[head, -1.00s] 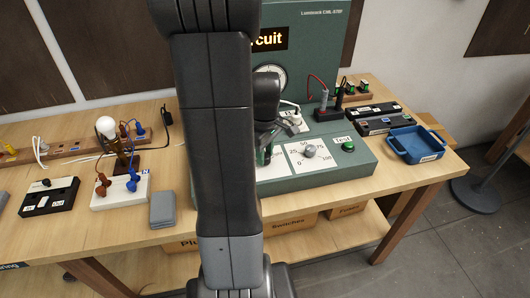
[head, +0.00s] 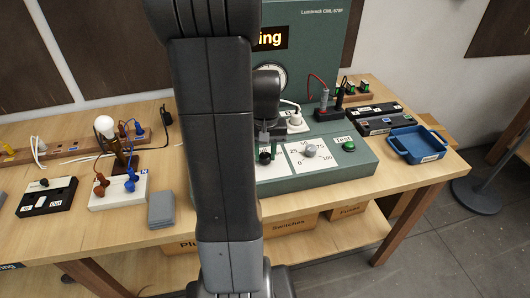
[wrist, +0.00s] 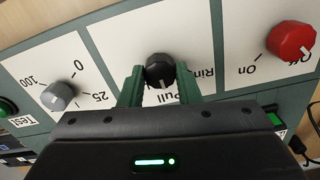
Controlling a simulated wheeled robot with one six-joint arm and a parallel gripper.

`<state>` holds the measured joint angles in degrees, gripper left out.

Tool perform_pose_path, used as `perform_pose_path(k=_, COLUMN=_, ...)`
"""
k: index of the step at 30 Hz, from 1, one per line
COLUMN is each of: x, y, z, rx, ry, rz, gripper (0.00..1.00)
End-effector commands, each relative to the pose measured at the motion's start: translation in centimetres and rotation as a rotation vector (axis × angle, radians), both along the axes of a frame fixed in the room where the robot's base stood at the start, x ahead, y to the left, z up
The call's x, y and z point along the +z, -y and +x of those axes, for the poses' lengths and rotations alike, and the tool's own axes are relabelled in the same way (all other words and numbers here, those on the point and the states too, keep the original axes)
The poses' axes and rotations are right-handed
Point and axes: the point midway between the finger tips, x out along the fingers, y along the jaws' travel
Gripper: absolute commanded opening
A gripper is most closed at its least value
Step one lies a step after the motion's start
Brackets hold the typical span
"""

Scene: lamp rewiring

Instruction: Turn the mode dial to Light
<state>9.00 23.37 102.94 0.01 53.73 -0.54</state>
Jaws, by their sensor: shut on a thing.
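The black mode dial (wrist: 160,70) sits on a white plate on the green tester panel. My gripper (wrist: 160,84) is shut on it, with one green finger on each side. The dial's white mark points toward the bottom of the wrist view, near the word "Pull"; "Ring" is printed to its right. No "Light" label can be read. In the head view my arm hides much of the tester (head: 360,172), and the dial (head: 265,158) shows beneath my gripper.
In the wrist view, a grey 0–100 knob (wrist: 60,96) is left of the dial and a red On/Off knob (wrist: 291,40) is right. The display (head: 272,38) shows "ing". A green Test button (head: 348,146) and blue tray (head: 417,144) lie right.

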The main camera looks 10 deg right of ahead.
Motion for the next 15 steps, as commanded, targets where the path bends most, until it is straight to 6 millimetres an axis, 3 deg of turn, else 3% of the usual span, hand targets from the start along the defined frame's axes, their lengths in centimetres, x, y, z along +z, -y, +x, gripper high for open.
perform_pose_path(k=15, x=0.10, y=0.04, z=0.08, rx=-0.489, ry=0.003, rz=-0.001, gripper=0.07)
